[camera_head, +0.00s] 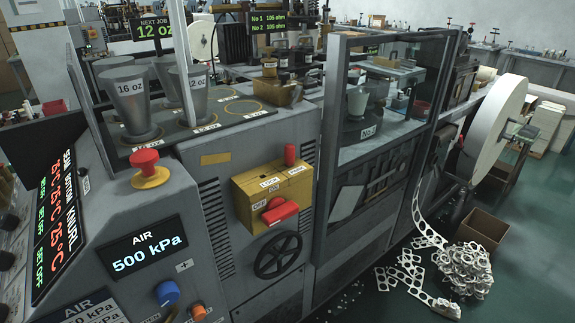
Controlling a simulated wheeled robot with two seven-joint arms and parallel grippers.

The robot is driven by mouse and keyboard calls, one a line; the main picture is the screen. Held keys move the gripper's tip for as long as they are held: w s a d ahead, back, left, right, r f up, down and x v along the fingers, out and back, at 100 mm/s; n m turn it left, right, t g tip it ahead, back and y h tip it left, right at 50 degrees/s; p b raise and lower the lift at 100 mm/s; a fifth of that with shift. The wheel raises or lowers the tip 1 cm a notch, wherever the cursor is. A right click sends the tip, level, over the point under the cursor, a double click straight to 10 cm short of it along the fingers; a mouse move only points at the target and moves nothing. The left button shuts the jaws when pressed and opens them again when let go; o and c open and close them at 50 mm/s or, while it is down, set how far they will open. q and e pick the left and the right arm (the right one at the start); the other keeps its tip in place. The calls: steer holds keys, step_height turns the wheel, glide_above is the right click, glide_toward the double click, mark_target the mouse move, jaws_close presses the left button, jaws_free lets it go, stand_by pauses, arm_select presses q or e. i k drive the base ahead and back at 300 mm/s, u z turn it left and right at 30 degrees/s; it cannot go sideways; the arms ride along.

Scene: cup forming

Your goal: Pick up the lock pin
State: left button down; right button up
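A yellow switch box (247,187) is mounted on the front of the grey machine. A small upright red cylinder (290,154), which looks like the lock pin, stands at the top right of this box. Its lower end is not clearly visible. A red handle (280,211) sits on the box's front, below labels that read LOCK, OFF and ON. Neither of my grippers is in view.
A red push button (145,160) and an air display reading 500 kPa (146,249) are at the left. A black handwheel (278,255) is below the box. A framed guard (372,130) stands to the right. Scrap (464,270) lies on the floor.

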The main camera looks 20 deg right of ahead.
mark_target(289, 150)
steer(key=z, duration=0.85)
steer(key=i, duration=0.35)
steer(key=u, duration=0.85)
